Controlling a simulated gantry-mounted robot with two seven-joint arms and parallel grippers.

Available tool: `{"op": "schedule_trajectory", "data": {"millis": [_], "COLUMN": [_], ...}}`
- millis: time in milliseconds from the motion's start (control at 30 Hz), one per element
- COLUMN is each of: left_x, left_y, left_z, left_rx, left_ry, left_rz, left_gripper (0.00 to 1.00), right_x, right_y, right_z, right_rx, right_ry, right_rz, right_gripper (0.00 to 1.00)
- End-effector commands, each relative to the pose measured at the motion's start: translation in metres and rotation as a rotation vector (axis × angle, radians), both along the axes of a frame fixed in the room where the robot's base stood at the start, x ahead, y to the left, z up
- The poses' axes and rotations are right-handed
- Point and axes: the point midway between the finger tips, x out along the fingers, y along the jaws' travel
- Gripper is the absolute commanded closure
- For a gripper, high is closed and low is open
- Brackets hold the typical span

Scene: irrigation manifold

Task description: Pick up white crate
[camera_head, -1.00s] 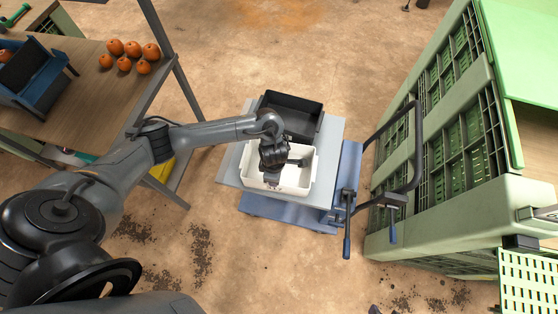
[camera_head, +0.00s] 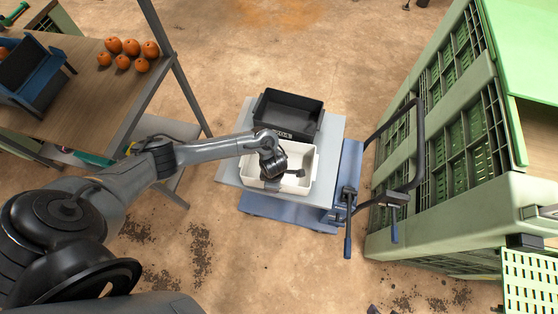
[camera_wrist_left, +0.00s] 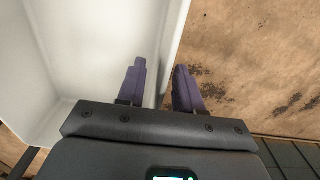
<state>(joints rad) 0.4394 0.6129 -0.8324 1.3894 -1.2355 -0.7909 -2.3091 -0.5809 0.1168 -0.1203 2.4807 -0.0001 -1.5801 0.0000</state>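The white crate (camera_head: 306,163) sits on the grey top of a blue cart, in front of a black crate, in the head view. My left arm reaches over it from the left, and its wrist hides part of the crate. In the left wrist view, the crate's white wall (camera_wrist_left: 165,45) runs between the two purple fingers of my left gripper (camera_wrist_left: 160,80). The fingers are apart, one on the inner side and one on the outer side; whether they touch the wall is unclear. My right gripper is not in view.
The black crate (camera_head: 288,112) stands just behind on the cart (camera_head: 330,150). The cart's handle (camera_head: 418,150) is at right, near a large green bin (camera_head: 440,215). A wooden table (camera_head: 95,95) with several orange fruits and a blue crate (camera_head: 32,75) is at left. Floor in front is clear.

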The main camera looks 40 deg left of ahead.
Motion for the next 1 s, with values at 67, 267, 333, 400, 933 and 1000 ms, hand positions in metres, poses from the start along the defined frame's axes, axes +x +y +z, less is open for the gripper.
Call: {"op": "schedule_trajectory", "data": {"millis": [67,267,333,400,933,1000], "left_x": [0.000,0.000,0.000,0.000,0.001,0.001], "left_y": [0.000,0.000,0.000,0.000,0.001,0.002], "left_z": [0.000,0.000,0.001,0.001,0.009,0.016], "left_rx": [0.000,0.000,0.000,0.000,0.000,0.001], "left_ry": [0.000,0.000,0.000,0.000,-0.002,-0.003], "left_rz": [0.000,0.000,0.000,0.000,0.001,0.003], "left_gripper": [0.65,0.89,1.00,1.00,1.00,1.00], "right_x": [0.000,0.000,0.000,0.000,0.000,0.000], "right_y": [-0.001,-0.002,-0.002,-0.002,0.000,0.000], "right_z": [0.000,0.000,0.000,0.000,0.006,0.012], "right_rx": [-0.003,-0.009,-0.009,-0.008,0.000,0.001], "right_ry": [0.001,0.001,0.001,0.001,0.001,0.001], "right_rz": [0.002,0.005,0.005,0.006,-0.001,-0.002], "right_gripper": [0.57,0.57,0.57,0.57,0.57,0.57]}}
